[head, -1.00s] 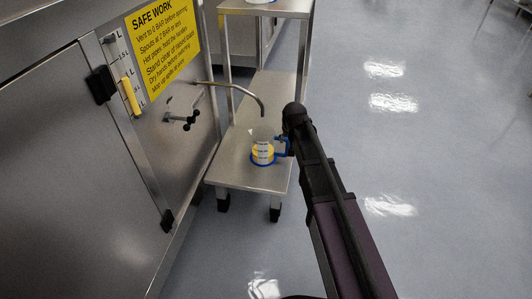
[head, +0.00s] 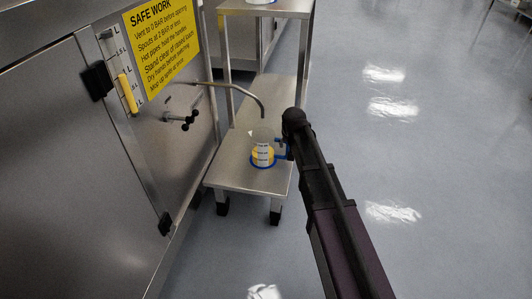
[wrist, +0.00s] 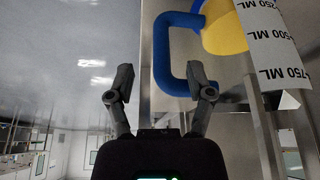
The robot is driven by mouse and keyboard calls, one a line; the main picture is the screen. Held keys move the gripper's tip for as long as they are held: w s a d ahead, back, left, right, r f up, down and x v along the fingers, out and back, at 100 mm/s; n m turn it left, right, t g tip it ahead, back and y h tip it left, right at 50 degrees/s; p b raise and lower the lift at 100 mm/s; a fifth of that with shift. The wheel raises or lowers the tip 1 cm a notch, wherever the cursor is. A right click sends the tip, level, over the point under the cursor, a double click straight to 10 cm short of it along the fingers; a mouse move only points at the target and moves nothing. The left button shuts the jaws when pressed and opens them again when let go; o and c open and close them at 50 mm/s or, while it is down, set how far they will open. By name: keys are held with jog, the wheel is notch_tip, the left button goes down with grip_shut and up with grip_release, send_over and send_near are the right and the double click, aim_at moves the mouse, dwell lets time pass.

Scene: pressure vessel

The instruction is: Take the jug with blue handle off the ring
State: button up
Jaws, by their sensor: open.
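The jug (head: 263,151) is clear with a white printed scale and yellow contents. It stands upright within a blue ring (head: 256,165) on the low steel shelf, below a bent spout. Its blue handle (head: 279,141) points right, towards my arm. In the wrist view the handle (wrist: 164,58) is large, and the jug's scale (wrist: 268,45) shows at upper right. My gripper (wrist: 161,76) is open and empty. The handle's outer bar appears between the fingertips, and the right finger overlaps its end bar. I cannot tell whether they touch. My arm hides the gripper in the head view.
The steel spout (head: 240,90) hangs just above and behind the jug. A valve handle (head: 183,119) sticks out of the cabinet wall at left, below a yellow sign (head: 162,45). Open floor lies right.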

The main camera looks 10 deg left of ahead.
aim_at(288, 149)
jog(key=shift+b+x, duration=1.6)
jog(key=shift+x, duration=0.4)
jog(key=shift+a, duration=0.1)
grip_shut()
